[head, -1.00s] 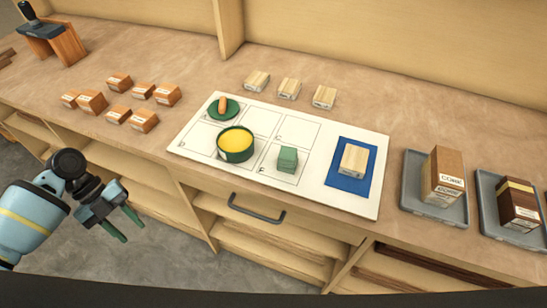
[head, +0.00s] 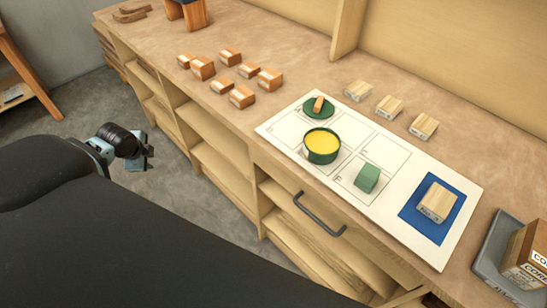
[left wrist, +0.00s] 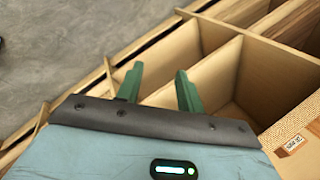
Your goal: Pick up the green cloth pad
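The green cloth pad (head: 366,178) looks like a small green block. It rests on the white board (head: 405,165), in a marked cell to the right of the green pot (head: 321,147) with yellow contents. My left gripper (head: 142,158) is left of the counter's front, well away from the pad. In the left wrist view its two green fingers (left wrist: 158,72) are apart with nothing between them, in front of open shelf compartments. The pad does not show in that view. My right gripper is not in view.
A blue mat (head: 418,223) with a wooden block lies on the board's right part. Several orange-brown blocks (head: 241,97) stand left of the board, and pale blocks (head: 389,107) stand behind it. A grey tray (head: 493,261) with a box is at right. A drawer handle (head: 318,214) sticks out in front.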

